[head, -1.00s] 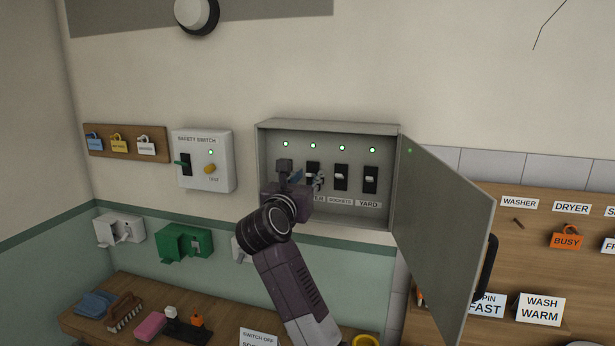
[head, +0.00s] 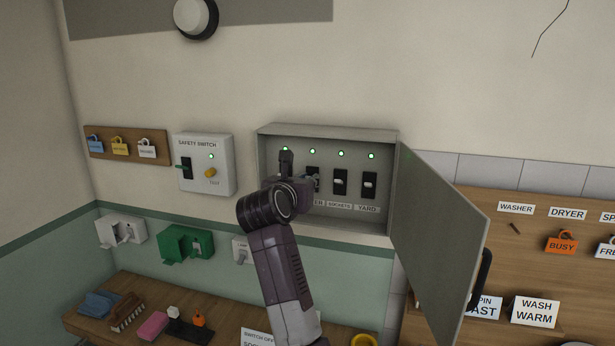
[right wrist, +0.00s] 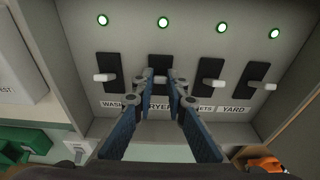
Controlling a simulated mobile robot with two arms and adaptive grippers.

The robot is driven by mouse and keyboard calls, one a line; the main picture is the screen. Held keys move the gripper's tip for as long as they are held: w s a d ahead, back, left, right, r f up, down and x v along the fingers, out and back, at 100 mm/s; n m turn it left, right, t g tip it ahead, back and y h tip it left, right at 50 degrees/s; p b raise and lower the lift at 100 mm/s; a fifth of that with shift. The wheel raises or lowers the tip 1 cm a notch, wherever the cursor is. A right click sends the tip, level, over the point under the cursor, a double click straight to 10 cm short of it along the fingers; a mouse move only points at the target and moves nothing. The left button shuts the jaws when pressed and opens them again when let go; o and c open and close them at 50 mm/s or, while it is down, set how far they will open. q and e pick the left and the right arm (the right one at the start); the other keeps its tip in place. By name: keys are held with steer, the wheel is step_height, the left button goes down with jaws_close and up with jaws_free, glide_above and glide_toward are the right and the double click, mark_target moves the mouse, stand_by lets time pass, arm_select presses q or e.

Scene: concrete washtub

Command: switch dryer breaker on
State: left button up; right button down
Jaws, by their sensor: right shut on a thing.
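The grey breaker box (head: 328,131) is open on the wall, with several black breakers in a row. The dryer breaker (right wrist: 159,62) is second from left in the right wrist view. Its label is partly covered by my fingers. My right gripper (right wrist: 160,78) is shut on the dryer breaker's lever, which is mostly hidden between the fingertips. In the head view my right gripper (head: 304,184) reaches into the box and covers its left part. Green lights (right wrist: 163,22) are lit above the breakers, including the dryer one. My left gripper is not in view.
The washer breaker (right wrist: 109,72) and sockets breaker (right wrist: 211,76) stand close on either side; the yard breaker (head: 369,184) is farther right. The open box door (head: 440,235) juts out at right. A safety switch (head: 203,163) is on the wall at left.

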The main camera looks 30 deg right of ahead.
steer(key=c, duration=1.9)
jaws_free()
steer(key=shift+c, duration=0.2)
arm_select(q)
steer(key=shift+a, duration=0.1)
arm_select(e)
steer(key=v, duration=0.7)
steer(key=shift+s+a, duration=0.2)
steer(key=shift+a, duration=0.05)
steer(key=shift+r, duration=0.1)
